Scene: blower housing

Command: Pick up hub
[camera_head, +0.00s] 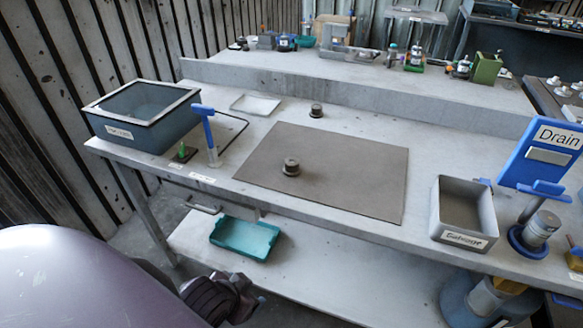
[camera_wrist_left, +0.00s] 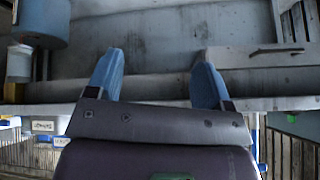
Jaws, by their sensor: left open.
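A small dark metal round part with a stepped top, which looks like the hub (camera_head: 291,167), stands upright on the brown mat (camera_head: 350,180) on the bench. A second, similar dark round part (camera_head: 316,110) stands on the bare bench behind the mat. I cannot tell for sure which one is the hub. My left gripper (camera_head: 252,302) is low in front of the bench, well apart from both parts. In the left wrist view its blue-tipped fingers (camera_wrist_left: 160,82) are spread and empty. No round part is recognisable in that view. My right gripper is not in view.
A lidded grey-blue bin (camera_head: 140,138) and a blue-handled tool (camera_head: 208,130) stand left of the mat. A labelled grey tray (camera_head: 463,238) and the blue Drain sign (camera_head: 543,152) stand right. A teal tray (camera_head: 244,254) lies on the lower shelf. The bench's front edge lies beyond my gripper.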

